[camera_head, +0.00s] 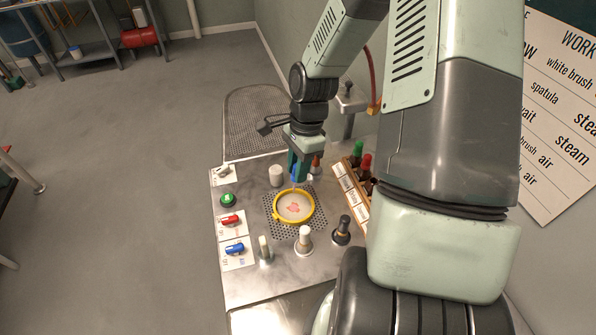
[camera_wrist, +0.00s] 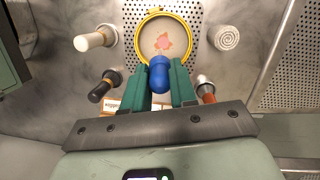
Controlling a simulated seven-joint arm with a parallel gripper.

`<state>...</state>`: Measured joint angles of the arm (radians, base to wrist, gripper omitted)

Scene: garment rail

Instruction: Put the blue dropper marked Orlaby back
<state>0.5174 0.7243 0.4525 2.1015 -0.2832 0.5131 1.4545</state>
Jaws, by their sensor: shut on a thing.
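My gripper (camera_head: 297,170) is shut on the blue dropper (camera_head: 294,182), over the far edge of the yellow hoop. In the wrist view the dropper's rounded blue bulb (camera_wrist: 159,74) sits between the two green fingers of my gripper (camera_wrist: 161,66). The lower part of the dropper is hidden, and its marking cannot be read. A wooden rack (camera_head: 363,208) with white labels stands right of the hoop. It holds a green-capped and a red-capped dropper and dark bottles. My arm hides part of it.
The yellow hoop (camera_head: 277,216) holds pale cloth with a pink patch on a perforated plate. Brushes (camera_head: 305,238) and a black-topped tool (camera_head: 342,230) stand nearer. Red and blue clips (camera_head: 235,248) lie left. A white cylinder (camera_head: 276,175) stands behind the hoop.

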